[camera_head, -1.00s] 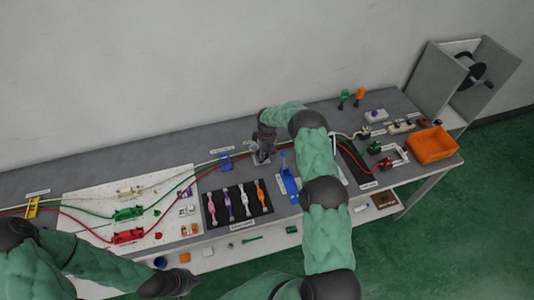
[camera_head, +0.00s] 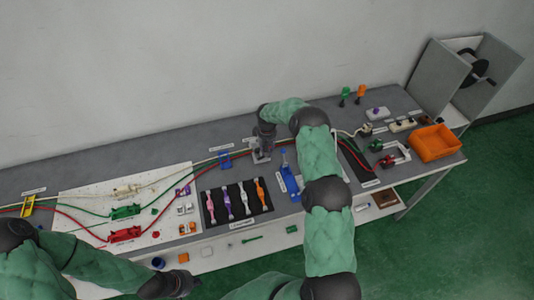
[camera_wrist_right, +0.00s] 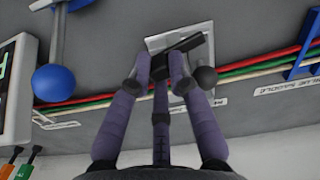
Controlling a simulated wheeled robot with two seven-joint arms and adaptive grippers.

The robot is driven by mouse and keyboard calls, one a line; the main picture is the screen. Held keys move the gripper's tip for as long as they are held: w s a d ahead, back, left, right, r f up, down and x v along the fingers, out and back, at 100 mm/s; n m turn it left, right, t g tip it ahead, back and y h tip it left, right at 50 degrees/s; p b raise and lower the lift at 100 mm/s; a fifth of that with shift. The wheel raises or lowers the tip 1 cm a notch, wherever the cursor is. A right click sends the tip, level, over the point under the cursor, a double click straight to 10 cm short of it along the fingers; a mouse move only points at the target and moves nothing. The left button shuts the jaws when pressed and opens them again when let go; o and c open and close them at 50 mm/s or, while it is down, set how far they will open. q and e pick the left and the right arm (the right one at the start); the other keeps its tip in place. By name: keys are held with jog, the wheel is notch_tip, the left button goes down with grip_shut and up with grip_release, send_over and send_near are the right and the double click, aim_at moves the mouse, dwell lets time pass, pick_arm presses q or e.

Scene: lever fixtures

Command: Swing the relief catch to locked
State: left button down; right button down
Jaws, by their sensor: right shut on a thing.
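A small catch fixture with a pale metal plate (camera_wrist_right: 200,32) and a dark lever with a round black knob (camera_wrist_right: 205,76) is in the right wrist view; I take it to be the relief catch, but its label is not readable. My right gripper (camera_wrist_right: 160,68) is shut on the dark lever, its fingers covering part of it. In the head view the right gripper (camera_head: 262,152) is over the bench's middle and hides most of the fixture. My left gripper (camera_head: 184,283) is low, in front of the bench and away from the catch; its fingers are not clear.
A blue lever fixture (camera_head: 289,178) stands close to the right gripper. Red, green and white cables run behind the catch through a blue clip (camera_head: 225,160). A black tray (camera_head: 262,207) of coloured straps lies in front. An orange bin (camera_head: 435,145) is at right.

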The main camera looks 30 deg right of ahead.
jog(key=shift+m+b, duration=1.15)
jog(key=shift+m, duration=0.35)
jog(key=c, duration=1.2)
grip_release()
jog(key=shift+o, duration=0.2)
notch_tip(320, 180, up, 12)
